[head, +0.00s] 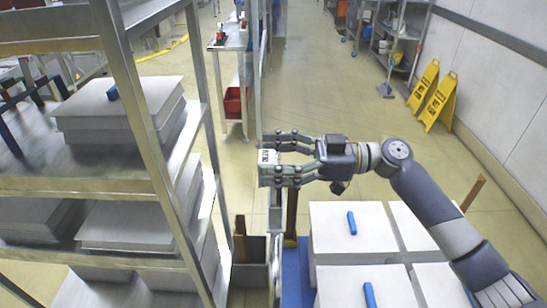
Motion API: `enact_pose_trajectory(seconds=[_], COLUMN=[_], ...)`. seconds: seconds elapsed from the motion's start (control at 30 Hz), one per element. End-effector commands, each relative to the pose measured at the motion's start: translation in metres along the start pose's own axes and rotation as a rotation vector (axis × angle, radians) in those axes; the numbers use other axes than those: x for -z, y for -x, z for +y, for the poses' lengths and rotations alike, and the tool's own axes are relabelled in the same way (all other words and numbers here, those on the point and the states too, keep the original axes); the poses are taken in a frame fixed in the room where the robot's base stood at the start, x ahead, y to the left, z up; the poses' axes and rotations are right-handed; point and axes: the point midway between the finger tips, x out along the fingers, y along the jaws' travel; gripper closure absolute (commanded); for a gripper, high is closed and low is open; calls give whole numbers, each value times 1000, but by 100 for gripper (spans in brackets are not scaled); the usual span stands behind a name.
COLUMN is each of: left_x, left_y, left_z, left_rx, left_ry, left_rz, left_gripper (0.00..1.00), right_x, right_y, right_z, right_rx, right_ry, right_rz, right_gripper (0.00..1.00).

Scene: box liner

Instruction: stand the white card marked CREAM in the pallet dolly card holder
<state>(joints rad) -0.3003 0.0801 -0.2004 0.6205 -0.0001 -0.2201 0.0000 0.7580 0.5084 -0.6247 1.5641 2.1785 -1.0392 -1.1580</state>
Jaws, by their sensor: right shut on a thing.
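My right gripper (283,160) reaches in from the right and is shut on a small white card (267,157). Dark lettering shows on the card, too small to read surely. The card is held in the air, left of the gripper body, with its edges partly covered by the fingers. Below it is the blue pallet dolly (292,278), loaded with white boxes (338,222). I cannot clearly make out the card holder; an upright grey metal piece stands just under the gripper. My left gripper is not in view.
A metal rack (150,110) with stacks of grey-white sheets fills the left. A dark grey bin (250,265) stands between rack and dolly. Blue blocks (352,223) lie on the boxes. Yellow floor signs (438,100) stand by the right wall. The aisle floor ahead is clear.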

Motion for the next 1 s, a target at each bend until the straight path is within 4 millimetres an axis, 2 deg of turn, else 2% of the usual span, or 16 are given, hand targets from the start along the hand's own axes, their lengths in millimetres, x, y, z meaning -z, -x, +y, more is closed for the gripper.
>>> enact_pose_trajectory(seconds=[0.27,0.3,0.37,1.0], left_x=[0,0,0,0], left_y=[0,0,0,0], left_z=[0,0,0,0], left_rx=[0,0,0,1], left_ry=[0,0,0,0], left_rz=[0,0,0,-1], left_gripper=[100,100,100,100], right_x=[0,0,0,0], right_y=[0,0,0,0], right_z=[0,0,0,0], right_rx=[0,0,0,0], right_ry=[0,0,1,0], right_rz=[1,1,1,0], right_gripper=[50,18,4,3])
